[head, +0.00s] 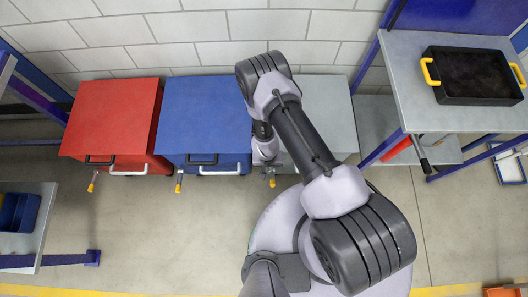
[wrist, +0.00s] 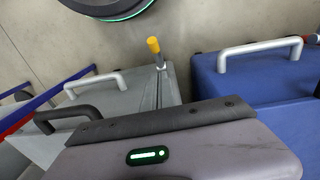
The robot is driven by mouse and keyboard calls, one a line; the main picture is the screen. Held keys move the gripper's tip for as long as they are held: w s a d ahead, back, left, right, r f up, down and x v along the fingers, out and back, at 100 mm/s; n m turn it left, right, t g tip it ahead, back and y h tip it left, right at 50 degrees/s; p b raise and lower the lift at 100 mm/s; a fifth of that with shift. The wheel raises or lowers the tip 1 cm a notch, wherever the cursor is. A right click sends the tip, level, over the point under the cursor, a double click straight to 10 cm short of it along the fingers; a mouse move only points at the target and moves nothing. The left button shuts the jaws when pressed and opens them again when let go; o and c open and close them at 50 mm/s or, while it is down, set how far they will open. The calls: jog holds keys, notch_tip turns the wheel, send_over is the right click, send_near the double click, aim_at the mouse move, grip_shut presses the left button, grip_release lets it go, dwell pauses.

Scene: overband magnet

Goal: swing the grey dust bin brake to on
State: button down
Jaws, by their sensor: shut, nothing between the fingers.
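The grey dust bin (head: 335,120) stands at the right of a row of three bins, partly hidden behind my arm. Its brake lever has a yellow tip (head: 271,181) that sticks out at the bin's front left. In the wrist view the yellow tip (wrist: 153,45) stands out beyond the grey bin's edge (wrist: 172,85), clear of my gripper's housing. My gripper (head: 266,157) is shut and empty, near the bin's front left, close to the lever in the head view. I cannot tell if they touch. The fingertips are hidden in the wrist view.
A blue bin (head: 205,110) stands left of the grey one, and a red bin (head: 115,115) beyond it, both with yellow-tipped levers. A bench (head: 405,75) with a black tray (head: 470,75) is at the right. The floor (head: 150,230) before the bins is clear.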

jog(key=b, duration=0.3)
send_over(272, 181)
jog(key=w, duration=0.2)
jog(key=f, duration=0.8)
jog(key=shift+w+a, duration=0.1)
jog(key=shift+a, duration=0.25)
jog(key=shift+s+d+f, duration=0.2)
jog(key=shift+s+f, duration=0.6)
jog(key=shift+f, duration=0.05)
jog(key=shift+s+f+b, duration=0.25)
jog(key=shift+f+b, duration=0.05)
jog(key=shift+f, duration=0.05)
jog(key=shift+f, duration=0.1)
jog(key=s+f+b, duration=0.2)
jog(key=s+f, duration=0.1)
jog(key=s, duration=0.1)
jog(key=shift+f, duration=0.3)
